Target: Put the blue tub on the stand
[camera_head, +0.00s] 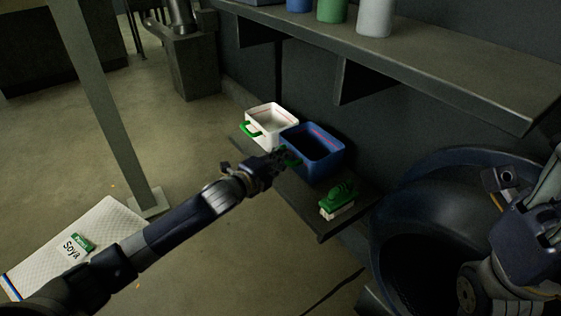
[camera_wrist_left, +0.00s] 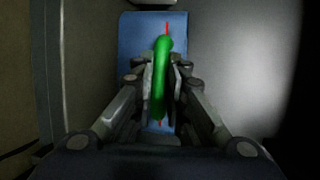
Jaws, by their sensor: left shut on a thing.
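The blue tub (camera_head: 325,158) is upright and open at the top, beside the white tub (camera_head: 282,122) on a low dark ledge (camera_head: 312,225). Whether this ledge is the stand, I cannot tell. My left gripper (camera_head: 284,160) is at the tub's near left side, shut on its green handle. In the left wrist view the green handle (camera_wrist_left: 161,85) lies between the fingers (camera_wrist_left: 161,92), with the blue tub wall (camera_wrist_left: 138,40) behind it. The tub's underside is hidden. My right gripper (camera_head: 500,190) shows partly at the right edge; its finger opening is unclear.
A green brush (camera_head: 340,199) lies on the ledge right of the tub. A large dark basin (camera_head: 405,205) stands at the right. A shelf (camera_head: 440,75) with several containers runs above. A post (camera_head: 105,110) and a white "Soya" sack (camera_head: 95,225) are at the left.

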